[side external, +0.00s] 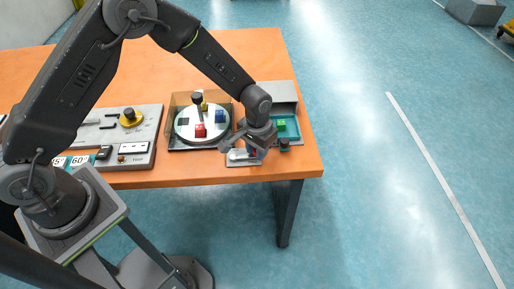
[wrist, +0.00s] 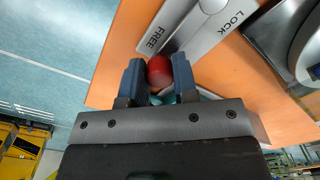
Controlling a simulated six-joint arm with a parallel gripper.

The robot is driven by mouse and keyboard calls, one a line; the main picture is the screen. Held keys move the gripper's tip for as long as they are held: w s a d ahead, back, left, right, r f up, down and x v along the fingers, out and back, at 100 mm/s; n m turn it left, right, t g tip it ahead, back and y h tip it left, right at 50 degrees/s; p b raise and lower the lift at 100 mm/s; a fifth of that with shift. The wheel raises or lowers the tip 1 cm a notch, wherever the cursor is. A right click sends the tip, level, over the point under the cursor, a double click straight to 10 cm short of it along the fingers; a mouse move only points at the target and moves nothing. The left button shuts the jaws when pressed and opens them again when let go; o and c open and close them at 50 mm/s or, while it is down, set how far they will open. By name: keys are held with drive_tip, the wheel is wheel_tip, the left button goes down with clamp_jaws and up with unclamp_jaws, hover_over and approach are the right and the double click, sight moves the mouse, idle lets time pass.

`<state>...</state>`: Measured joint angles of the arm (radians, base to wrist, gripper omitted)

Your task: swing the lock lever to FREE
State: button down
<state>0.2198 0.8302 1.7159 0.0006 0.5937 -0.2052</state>
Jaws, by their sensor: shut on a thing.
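The lock lever's red knob (wrist: 159,70) sits between the two blue fingers of my gripper (wrist: 157,62) in the wrist view. My gripper is shut on it. The knob is just below the word FREE on the pale label plate (wrist: 218,33); the word LOCK is farther to the upper right. The lever's arm is partly hidden, so its exact angle is hard to tell. In the side view my gripper (side external: 254,151) is low over the grey lever plate (side external: 237,160) at the table's front edge, and covers most of the lever.
A round turntable (side external: 185,132) with coloured blocks stands left of the lever plate. A teal tray (side external: 292,133) with a green block is at right. A control panel (side external: 142,140) is farther left. The orange table (side external: 312,165) ends close to the lever.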

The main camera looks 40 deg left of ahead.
drive_tip(key=c, duration=0.9)
unclamp_jaws()
wheel_tip(320, 180, up, 14)
drive_tip(key=shift+f, duration=0.1)
wheel_tip(320, 180, up, 8)
drive_tip(key=t, duration=0.1)
hover_over(239, 158)
drive_tip(key=s+a+r+t, duration=0.1)
drive_tip(key=s+a+r, duration=0.1)
drive_tip(key=s, duration=0.4)
drive_tip(key=s+a+r+t, duration=0.2)
drive_tip(key=s+r, duration=0.1)
drive_tip(key=s, duration=0.4)
drive_tip(key=s+a+r+t, duration=0.1)
drive_tip(key=s+a+r, duration=0.1)
drive_tip(key=s, duration=0.4)
drive_tip(key=shift+s+a+r+t, duration=0.15)
drive_tip(key=shift+a+r+t, duration=0.2)
drive_tip(key=shift+r, duration=0.15)
